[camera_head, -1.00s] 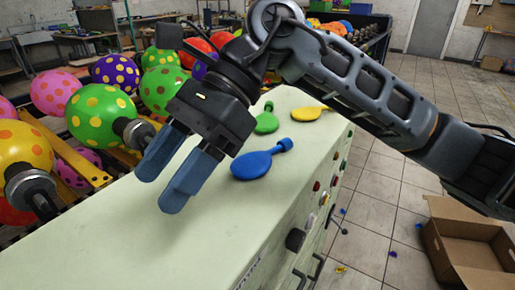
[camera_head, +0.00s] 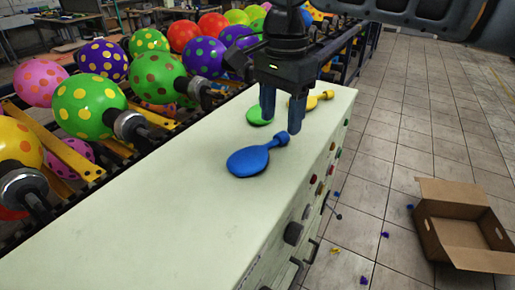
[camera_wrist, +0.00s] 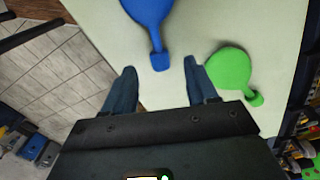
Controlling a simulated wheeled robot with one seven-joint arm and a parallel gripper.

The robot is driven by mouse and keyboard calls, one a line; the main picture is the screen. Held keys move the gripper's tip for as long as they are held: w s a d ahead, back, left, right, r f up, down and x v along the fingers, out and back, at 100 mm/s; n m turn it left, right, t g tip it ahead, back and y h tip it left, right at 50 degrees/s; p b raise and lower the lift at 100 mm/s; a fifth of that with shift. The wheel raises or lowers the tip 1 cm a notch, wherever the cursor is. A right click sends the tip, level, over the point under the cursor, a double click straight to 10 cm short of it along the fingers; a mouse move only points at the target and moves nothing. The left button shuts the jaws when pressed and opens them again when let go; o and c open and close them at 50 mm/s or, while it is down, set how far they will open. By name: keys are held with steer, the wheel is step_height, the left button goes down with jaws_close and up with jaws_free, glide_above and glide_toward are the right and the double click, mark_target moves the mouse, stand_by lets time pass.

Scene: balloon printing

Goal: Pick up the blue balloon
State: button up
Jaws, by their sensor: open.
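The blue balloon (camera_head: 250,160) lies flat and deflated on the pale cabinet top (camera_head: 130,215), its neck pointing to the upper right. In the wrist view, the blue balloon (camera_wrist: 150,15) is at the top, partly cut off by the frame edge, its neck end lying ahead of the gap between my fingers. My gripper (camera_head: 281,115) points down with its fingers apart and empty, just behind the blue balloon's neck in the head view. In the wrist view, the two blue fingers of my gripper (camera_wrist: 160,82) stand on either side of that gap.
A green balloon (camera_head: 258,117) and a yellow balloon (camera_head: 318,99) lie close behind my gripper; the green one (camera_wrist: 230,68) is right of the fingers in the wrist view. Inflated dotted balloons on a machine (camera_head: 85,105) line the left. An open cardboard box (camera_head: 450,205) is on the floor at right.

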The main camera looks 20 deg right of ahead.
mark_target(281, 133)
steer(key=shift+d+f+p, duration=0.1)
steer(key=shift+f+p, duration=0.35)
steer(key=shift+f, duration=1.6)
steer(key=c, duration=0.9)
steer(key=shift+r, duration=0.1)
